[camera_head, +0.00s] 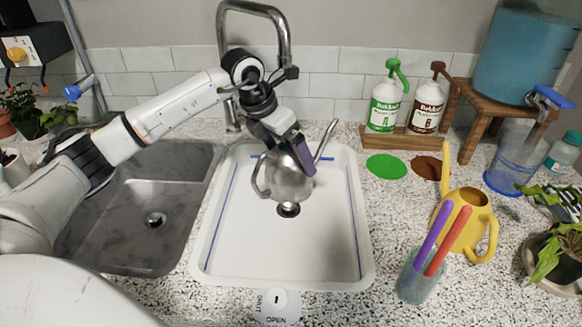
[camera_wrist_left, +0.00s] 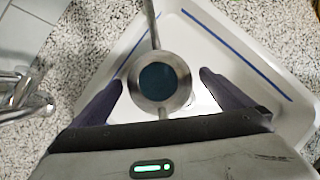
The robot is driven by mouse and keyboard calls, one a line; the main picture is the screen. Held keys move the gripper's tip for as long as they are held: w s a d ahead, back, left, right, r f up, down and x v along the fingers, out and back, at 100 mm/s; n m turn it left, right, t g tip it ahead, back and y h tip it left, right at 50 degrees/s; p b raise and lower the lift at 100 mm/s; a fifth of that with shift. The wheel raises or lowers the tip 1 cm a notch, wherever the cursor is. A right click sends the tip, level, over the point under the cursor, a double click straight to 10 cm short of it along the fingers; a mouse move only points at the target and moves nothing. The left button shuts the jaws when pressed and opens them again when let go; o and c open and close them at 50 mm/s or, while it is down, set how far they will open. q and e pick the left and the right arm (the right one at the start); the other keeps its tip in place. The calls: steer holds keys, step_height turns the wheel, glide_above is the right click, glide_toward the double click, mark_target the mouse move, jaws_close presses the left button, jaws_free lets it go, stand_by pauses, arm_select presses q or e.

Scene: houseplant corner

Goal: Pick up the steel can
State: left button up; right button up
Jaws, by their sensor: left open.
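The steel can (camera_head: 287,180) is a round metal watering can with a spout rising to the right and a handle loop on the left. It stands upright in the white tray (camera_head: 225,262), near the drain hole. In the left wrist view I look down into the can's round opening (camera_wrist_left: 160,82), which is dark blue inside. My left gripper (camera_head: 298,155) is open at the can, with one purple finger on each side of it in the wrist view; I cannot tell if they touch it. The far finger is mostly hidden in the head view. My right gripper is not in view.
A tall steel faucet (camera_head: 284,38) rises close behind my left wrist. A grey sink (camera_head: 110,225) lies left of the tray. To the right stand a yellow watering can (camera_head: 468,215), a cup with colored sticks (camera_head: 415,278) and two bottles on a wooden stand (camera_head: 395,138).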

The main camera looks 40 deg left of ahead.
mark_target(268, 178)
arm_select(q)
steer(key=shift+f, duration=0.55)
steer(key=c, duration=1.8)
steer(key=shift+w+r, duration=0.2)
steer(key=shift+c, duration=0.7)
steer(key=shift+r, duration=0.5)
steer(key=s+a, duration=0.1)
steer(key=s, duration=0.1)
steer(key=s+a+b, duration=0.1)
steer(key=s, duration=0.2)
steer(key=s+a+b, duration=0.1)
steer(key=s, duration=0.1)
steer(key=shift+s, duration=0.3)
step_height(268, 178, up, 14)
steer(key=p, duration=0.1)
